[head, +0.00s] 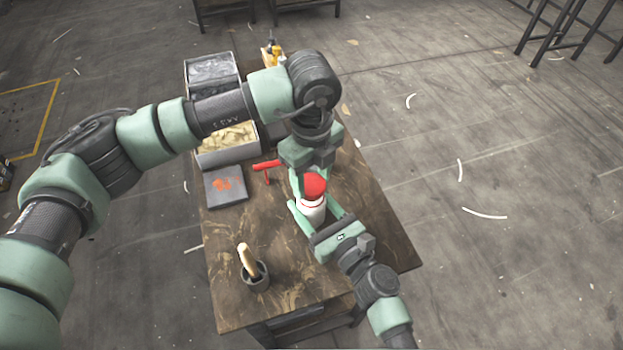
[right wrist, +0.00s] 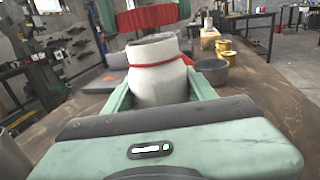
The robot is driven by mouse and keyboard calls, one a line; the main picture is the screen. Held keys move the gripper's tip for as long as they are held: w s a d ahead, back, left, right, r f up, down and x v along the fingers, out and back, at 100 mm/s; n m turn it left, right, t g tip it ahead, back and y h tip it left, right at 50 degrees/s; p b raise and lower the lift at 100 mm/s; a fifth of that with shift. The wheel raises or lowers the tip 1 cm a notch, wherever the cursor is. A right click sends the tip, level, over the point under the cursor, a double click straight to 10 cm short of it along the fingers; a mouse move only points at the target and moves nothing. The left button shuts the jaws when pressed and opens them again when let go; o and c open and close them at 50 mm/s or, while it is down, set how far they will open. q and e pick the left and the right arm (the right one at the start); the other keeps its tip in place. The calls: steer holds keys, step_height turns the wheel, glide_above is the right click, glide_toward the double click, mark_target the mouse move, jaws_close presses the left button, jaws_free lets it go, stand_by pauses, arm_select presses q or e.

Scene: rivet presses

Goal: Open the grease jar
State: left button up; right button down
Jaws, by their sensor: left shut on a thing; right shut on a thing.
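The grease jar (head: 312,213) is a white pot with a thin red ring, upright above the wooden table. My right gripper (head: 311,207) is shut around its body, one finger on each side; the jar body (right wrist: 160,78) fills the middle of the right wrist view. The red lid (head: 315,184) is held from above by my left gripper (head: 312,181). In the right wrist view the lid (right wrist: 150,18) sits over the jar's pale neck, between the left fingers. It looks raised off the jar, though the gap is hard to judge.
A red tool (head: 267,167) and a dark pad (head: 226,187) with an orange mark lie left of the jar. Boxes (head: 228,145) stand behind. A cup (head: 256,279) with a wooden-handled tool is at the front left. The table's right side is clear.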

mark_target(312, 184)
arm_select(q)
steer(key=shift+r, duration=2)
arm_select(e)
steer(key=shift+c, duration=2.1)
jaws_free()
